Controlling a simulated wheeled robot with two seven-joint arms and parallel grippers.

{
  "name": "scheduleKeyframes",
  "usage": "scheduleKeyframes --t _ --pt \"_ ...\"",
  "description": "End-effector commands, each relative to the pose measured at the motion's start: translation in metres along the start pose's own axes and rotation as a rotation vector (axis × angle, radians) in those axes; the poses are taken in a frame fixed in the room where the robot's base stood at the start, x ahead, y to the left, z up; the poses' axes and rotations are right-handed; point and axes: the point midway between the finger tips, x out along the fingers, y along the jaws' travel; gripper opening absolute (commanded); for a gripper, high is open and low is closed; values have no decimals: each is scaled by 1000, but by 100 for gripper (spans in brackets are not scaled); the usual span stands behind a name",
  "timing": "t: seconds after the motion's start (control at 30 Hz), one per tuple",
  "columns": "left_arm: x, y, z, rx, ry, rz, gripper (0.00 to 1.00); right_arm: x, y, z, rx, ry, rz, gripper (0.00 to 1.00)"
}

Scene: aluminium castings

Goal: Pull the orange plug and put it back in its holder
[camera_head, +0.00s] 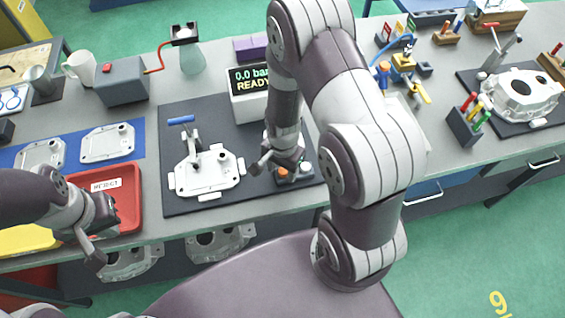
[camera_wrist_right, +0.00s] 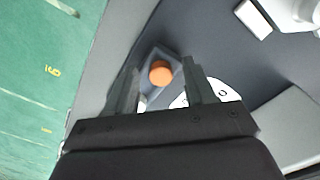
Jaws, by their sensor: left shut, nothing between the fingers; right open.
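The orange plug (camera_head: 282,172) sits upright in a small dark block (camera_head: 292,180) at the front right of the dark mat. In the right wrist view the plug's round orange top (camera_wrist_right: 160,73) shows within the dark block (camera_wrist_right: 153,55). My right gripper (camera_wrist_right: 160,72) is open, its two fingers to either side of the plug in that view. I cannot tell how far the fingertips are above it. In the head view my right gripper (camera_head: 272,163) is close to the block and partly covers it. My left gripper (camera_head: 94,256) is shut and empty near the red tray.
A light metal casting (camera_head: 207,172) lies clamped on the dark mat (camera_head: 190,207), left of the block. A display box (camera_head: 250,103) reading "0.0 bar READY" stands behind. A red tray (camera_head: 128,205) is at the left front. My right arm hides part of the bench.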

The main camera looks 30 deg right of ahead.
Motion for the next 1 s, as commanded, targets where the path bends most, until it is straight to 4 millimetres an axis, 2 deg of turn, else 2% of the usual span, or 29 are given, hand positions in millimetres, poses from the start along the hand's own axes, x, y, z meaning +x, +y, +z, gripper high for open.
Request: scheduleKeyframes --t 0.13,0.4,0.5,0.67,1.0 --pt "0 0 0 0 0 0 0 -28 -1 -1 1 4 -6 54" --pt "1 0 0 0 0 0 0 -98 -1 -1 1 4 -6 54" --pt "2 0 0 0 0 0 0 -114 -1 0 1 2 -4 54" --pt "2 0 0 0 0 0 0 -124 0 0 1 0 0 54" --pt "1 0 0 0 0 0 0 -124 0 0 0 0 0 54"
